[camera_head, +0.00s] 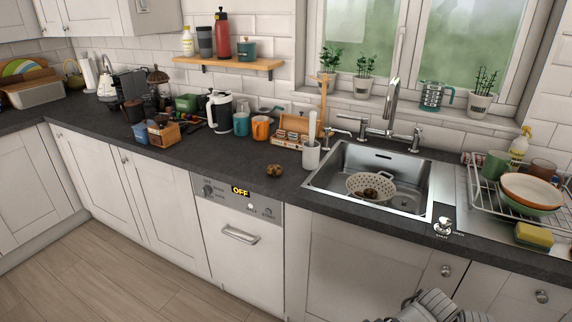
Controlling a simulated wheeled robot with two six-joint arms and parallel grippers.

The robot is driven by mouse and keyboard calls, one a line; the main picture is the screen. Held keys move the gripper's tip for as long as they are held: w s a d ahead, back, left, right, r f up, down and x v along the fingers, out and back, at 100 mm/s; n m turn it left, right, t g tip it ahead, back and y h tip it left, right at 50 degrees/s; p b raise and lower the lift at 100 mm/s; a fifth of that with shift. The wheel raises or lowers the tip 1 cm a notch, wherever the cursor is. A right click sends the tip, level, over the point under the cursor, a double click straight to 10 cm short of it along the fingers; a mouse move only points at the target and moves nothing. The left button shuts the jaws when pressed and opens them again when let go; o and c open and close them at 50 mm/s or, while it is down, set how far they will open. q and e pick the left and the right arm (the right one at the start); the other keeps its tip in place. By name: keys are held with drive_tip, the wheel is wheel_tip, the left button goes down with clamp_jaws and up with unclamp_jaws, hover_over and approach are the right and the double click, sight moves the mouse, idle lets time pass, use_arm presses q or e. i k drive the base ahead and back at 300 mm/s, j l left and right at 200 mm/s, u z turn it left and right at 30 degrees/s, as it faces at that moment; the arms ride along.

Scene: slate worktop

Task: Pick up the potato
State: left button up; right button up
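A brown, roundish potato (274,170) lies on the dark worktop (225,160), left of the sink and above the dishwasher front. More brown lumps that look like potatoes (370,193) sit in a pale perforated colander (357,184) inside the sink. Part of my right gripper (428,306) shows at the bottom edge, right of centre, low in front of the cabinets and well away from the potato. Its fingers cannot be made out clearly. My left gripper is not in view.
The steel sink (410,206) with its tall tap (391,105) is right of the potato. A wooden box (297,128), a white upright holder (311,156) and an orange mug (261,128) stand behind it. A dish rack (485,196) is far right. Worktop around the potato is clear.

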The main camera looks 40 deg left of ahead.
sight(273, 170)
drive_tip(key=i+u, duration=0.1)
drive_tip(key=i, duration=0.55)
drive_tip(key=u, duration=1.5)
